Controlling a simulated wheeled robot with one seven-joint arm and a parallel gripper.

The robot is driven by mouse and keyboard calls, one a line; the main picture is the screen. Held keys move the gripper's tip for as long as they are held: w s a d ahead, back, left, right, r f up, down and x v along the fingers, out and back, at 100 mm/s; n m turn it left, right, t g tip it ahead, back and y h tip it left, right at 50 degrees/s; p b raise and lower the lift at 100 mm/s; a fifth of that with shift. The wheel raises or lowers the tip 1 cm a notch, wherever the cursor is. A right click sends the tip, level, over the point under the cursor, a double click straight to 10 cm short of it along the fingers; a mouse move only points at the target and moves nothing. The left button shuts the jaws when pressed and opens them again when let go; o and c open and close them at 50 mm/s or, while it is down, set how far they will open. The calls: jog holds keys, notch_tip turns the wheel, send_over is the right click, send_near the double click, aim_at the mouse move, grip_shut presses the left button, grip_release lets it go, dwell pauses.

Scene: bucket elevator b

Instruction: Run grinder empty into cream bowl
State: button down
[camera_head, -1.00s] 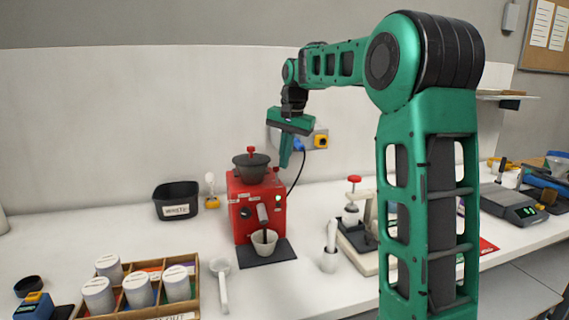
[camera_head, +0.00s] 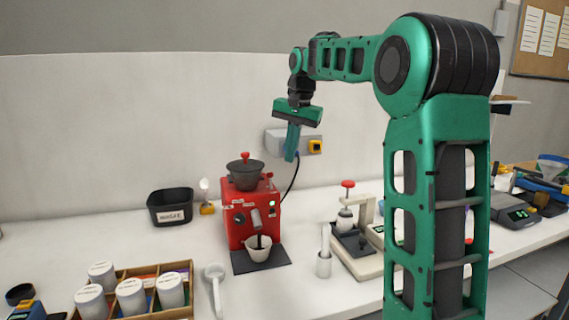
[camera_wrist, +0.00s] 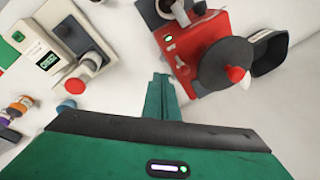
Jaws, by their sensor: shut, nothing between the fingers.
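The red grinder (camera_head: 250,213) stands on a dark mat at the back of the white counter. Its dark hopper (camera_head: 245,175) has a red knob on top, and a green light shows on its front. The cream bowl (camera_head: 258,246) sits under the grinder's spout. Something dark shows between spout and bowl; I cannot tell whether it is falling grounds. My gripper (camera_head: 291,157) is shut and empty, pointing down, above and to the right of the grinder. In the wrist view, my gripper (camera_wrist: 160,80) is beside the grinder (camera_wrist: 190,45), apart from it.
A black waste bin (camera_head: 170,208) stands left of the grinder. A white scoop (camera_head: 215,285) lies in front, beside a wooden rack (camera_head: 120,272) of white jars. A cable hangs behind the grinder.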

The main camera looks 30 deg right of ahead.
jog(key=w+v, duration=0.1)
jog(key=v, duration=0.6)
jog(key=shift+w+d+r, duration=0.2)
jog(key=shift+w+r, duration=0.05)
jog(key=shift+r, duration=0.3)
jog(key=s+a+f+n+g, duration=0.1)
jog(key=s+f, duration=0.9)
jog(key=s, duration=0.2)
jog(key=s+a+f+n+g, duration=0.1)
jog(key=s+f, duration=0.9)
jog(key=s, duration=0.3)
jog(key=s+a+f+n, duration=0.1)
jog(key=s+f+n, duration=0.1)
jog(key=s+f, duration=0.8)
jog(key=s, duration=0.3)
jog(key=shift+s+a+g, duration=0.25)
jog(key=shift+a+g, duration=0.15)
